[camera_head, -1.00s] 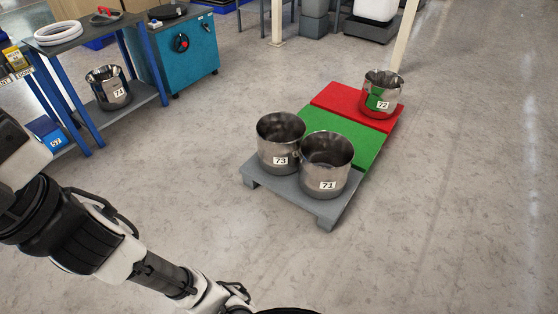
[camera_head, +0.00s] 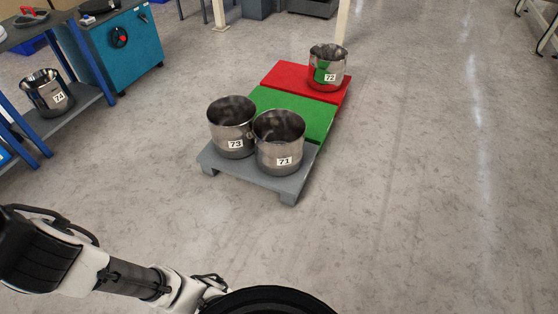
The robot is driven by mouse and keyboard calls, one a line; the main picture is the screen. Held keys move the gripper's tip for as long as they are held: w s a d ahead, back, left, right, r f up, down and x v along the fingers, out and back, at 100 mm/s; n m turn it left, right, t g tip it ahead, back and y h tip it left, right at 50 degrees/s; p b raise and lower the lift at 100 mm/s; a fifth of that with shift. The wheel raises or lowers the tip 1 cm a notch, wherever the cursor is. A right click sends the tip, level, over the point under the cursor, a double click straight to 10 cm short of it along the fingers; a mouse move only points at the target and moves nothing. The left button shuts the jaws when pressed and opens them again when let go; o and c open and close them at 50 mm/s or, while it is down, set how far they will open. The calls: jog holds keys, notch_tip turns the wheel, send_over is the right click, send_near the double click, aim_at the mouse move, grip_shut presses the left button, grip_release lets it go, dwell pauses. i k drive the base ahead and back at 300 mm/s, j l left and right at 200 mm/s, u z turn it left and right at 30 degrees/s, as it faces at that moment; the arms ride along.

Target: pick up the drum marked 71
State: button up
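The drum marked 71 (camera_head: 279,144) is an open-topped shiny metal drum. It stands upright on the grey front section of a low pallet (camera_head: 262,181), at its right side. The drum marked 73 (camera_head: 231,128) stands close on its left; I cannot tell whether the two touch. My arm reaches in from the lower left, below and in front of the pallet. A large black round part at the bottom edge is mine. My gripper's fingers cannot be made out, and nothing of mine touches the drums.
The pallet has a green middle section (camera_head: 300,108) and a red far section (camera_head: 291,75), where the drum marked 72 (camera_head: 327,68) stands. The drum marked 74 (camera_head: 47,93) is on a blue-framed shelf at left, beside a teal cabinet (camera_head: 120,50). The floor around the pallet is clear.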

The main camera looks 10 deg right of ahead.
aim_at(279, 135)
jog(key=u, duration=0.25)
jog(key=i+l+u, duration=0.15)
jog(key=l+u, duration=0.15)
jog(key=u, duration=0.15)
jog(key=i+l+u, duration=0.15)
jog(key=l+u, duration=0.2)
jog(key=u, duration=0.15)
jog(key=l+u, duration=0.4)
jog(key=l, duration=0.6)
jog(key=i+l, duration=0.1)
jog(key=l, duration=0.95)
jog(key=i+l+u, duration=0.15)
jog(key=l, duration=0.9)
jog(key=i, duration=0.3)
